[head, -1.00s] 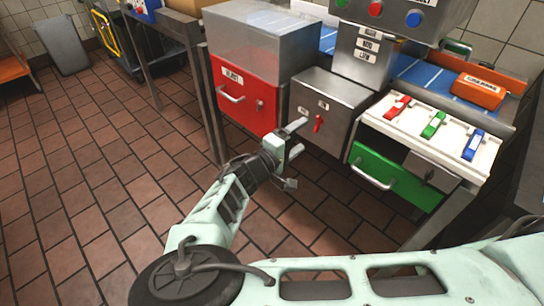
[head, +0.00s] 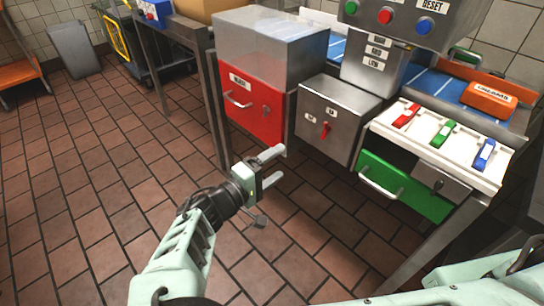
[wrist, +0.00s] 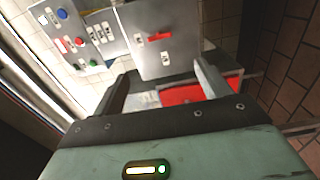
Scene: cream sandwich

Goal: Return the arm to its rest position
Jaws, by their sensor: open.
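My pale green arm reaches up from the bottom of the head view. My gripper (head: 275,167) is open and empty, held over the tiled floor in front of the machine. In the wrist view its two dark fingers (wrist: 160,92) stand apart with nothing between them. The red reject drawer (head: 252,105) is just behind and above the gripper in the head view, and the grey switch box (head: 337,112) with a red lever is to its right. I see no contact between the gripper and either one.
A white panel with red, green and blue switches (head: 425,133) sits at right above a green drawer (head: 400,188). An orange block (head: 488,98) lies on the blue conveyor (head: 440,84). A grey bin (head: 74,50) stands far left. The brown tiled floor (head: 80,190) at left is clear.

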